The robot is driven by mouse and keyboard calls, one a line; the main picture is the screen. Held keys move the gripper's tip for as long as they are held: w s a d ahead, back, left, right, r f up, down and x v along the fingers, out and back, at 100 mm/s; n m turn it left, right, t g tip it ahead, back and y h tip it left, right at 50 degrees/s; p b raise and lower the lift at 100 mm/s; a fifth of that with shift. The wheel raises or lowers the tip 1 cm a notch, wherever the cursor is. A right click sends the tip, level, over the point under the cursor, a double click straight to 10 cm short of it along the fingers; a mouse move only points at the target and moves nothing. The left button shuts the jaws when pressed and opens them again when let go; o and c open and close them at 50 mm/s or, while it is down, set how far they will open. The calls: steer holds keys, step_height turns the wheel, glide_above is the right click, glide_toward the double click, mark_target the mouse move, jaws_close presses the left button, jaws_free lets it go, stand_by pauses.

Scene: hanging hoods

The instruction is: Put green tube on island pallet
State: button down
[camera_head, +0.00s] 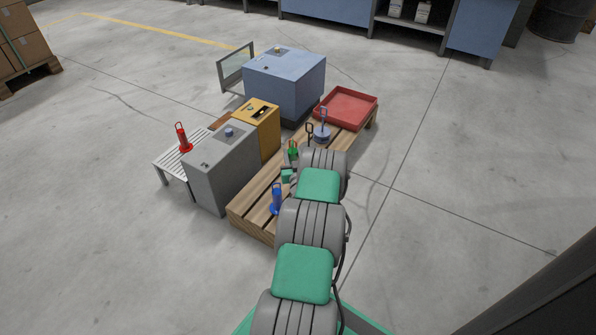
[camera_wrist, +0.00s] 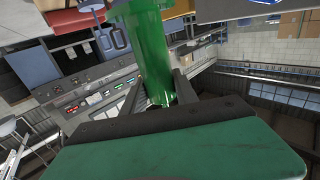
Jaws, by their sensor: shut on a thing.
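The green tube (camera_head: 293,153) shows in the head view just beyond my arm's end, over the middle of the wooden pallet (camera_head: 241,219). In the wrist view the green tube (camera_wrist: 148,48) stands large between the fingers of my gripper (camera_wrist: 160,92), which is shut on it. My gripper (camera_head: 289,174) is partly hidden behind my arm in the head view. I cannot tell whether the tube's base touches the pallet. A blue tube (camera_head: 277,199) stands on the pallet's near part. A red tube (camera_head: 183,139) stands on a slatted bench at the left.
A grey box (camera_head: 219,172), a yellow box (camera_head: 262,130) and a large blue-grey cabinet (camera_head: 286,83) line the pallet's left side. A red tray (camera_head: 348,107) and a blue round-based thing with a handle (camera_head: 322,134) sit on its far part. Floor to the right is clear.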

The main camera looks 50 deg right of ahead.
steer(key=shift+g, duration=0.3)
steer(key=f, duration=0.1)
steer(key=s+f, duration=0.1)
steer(key=s+d+f, duration=0.1)
steer(key=shift+f+b, duration=0.3)
steer(key=shift+f, duration=0.1)
step_height(320, 180, down, 10)
steer(key=b, duration=0.4)
steer(key=shift+a+r+b, duration=0.1)
steer(key=shift+r+b, duration=0.05)
steer(key=shift+b, duration=0.2)
steer(key=c, duration=0.9)
jaws_free()
steer(key=shift+c, duration=0.2)
steer(key=shift+r, duration=0.15)
steer(key=p+v, duration=0.6)
steer(key=v, duration=0.6)
steer(key=shift+w, duration=0.15)
